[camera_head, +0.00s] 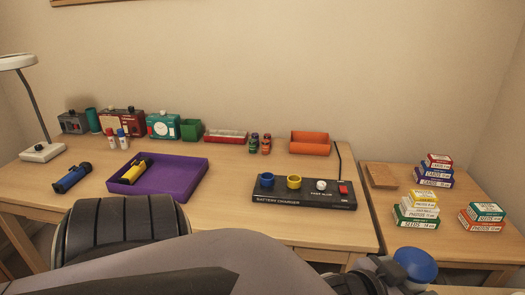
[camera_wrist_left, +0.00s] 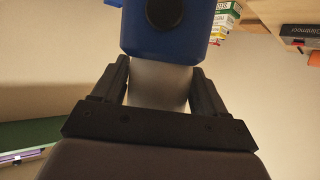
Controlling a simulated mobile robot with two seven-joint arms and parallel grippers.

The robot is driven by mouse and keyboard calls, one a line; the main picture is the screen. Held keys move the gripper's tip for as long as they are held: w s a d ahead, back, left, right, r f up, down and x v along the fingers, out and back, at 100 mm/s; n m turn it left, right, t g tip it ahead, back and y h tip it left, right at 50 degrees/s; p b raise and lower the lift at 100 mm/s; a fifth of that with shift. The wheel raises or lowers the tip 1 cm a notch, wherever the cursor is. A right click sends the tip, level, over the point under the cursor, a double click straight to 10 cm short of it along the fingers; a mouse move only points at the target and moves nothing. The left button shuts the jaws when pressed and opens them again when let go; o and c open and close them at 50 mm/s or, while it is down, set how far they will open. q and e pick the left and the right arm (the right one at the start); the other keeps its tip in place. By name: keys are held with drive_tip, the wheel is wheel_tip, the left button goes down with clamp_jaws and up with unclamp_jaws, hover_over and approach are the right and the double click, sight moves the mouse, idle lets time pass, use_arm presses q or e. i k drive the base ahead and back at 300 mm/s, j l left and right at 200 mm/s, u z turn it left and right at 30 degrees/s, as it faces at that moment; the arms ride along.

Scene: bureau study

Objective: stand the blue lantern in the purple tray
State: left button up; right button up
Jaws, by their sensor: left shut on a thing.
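My left gripper (camera_head: 392,272) is at the lower right of the head view, in front of the desk. In the left wrist view its fingers (camera_wrist_left: 158,80) are shut on the pale middle part of the blue lantern. The lantern's blue end with a dark disc (camera_wrist_left: 165,35) is beyond the fingers; its rounded blue end also shows in the head view (camera_head: 415,264). The rest of the lantern is hidden or out of frame. The purple tray (camera_head: 178,185) lies on the desk left of centre, with a yellow flashlight (camera_head: 137,168) at its left side. My right gripper is not in view.
A blue flashlight (camera_head: 72,178) lies left of the tray. A black battery charger (camera_head: 305,194) sits to its right. Small boxes (camera_head: 163,125), an orange tray (camera_head: 310,143) and a lamp (camera_head: 42,151) stand behind. Stacked cartons (camera_head: 435,171) are on the right table.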

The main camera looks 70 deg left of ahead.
sight(176, 180)
drive_tip(key=j+u, duration=0.2)
drive_tip(key=u, duration=0.2)
drive_tip(key=j+u, duration=0.8)
drive_tip(key=j, duration=0.45)
drive_tip(key=i+j+u, duration=0.1)
drive_tip(key=j, duration=0.3)
drive_tip(key=j+u, duration=0.1)
drive_tip(key=j, duration=0.35)
drive_tip(key=i, duration=0.05)
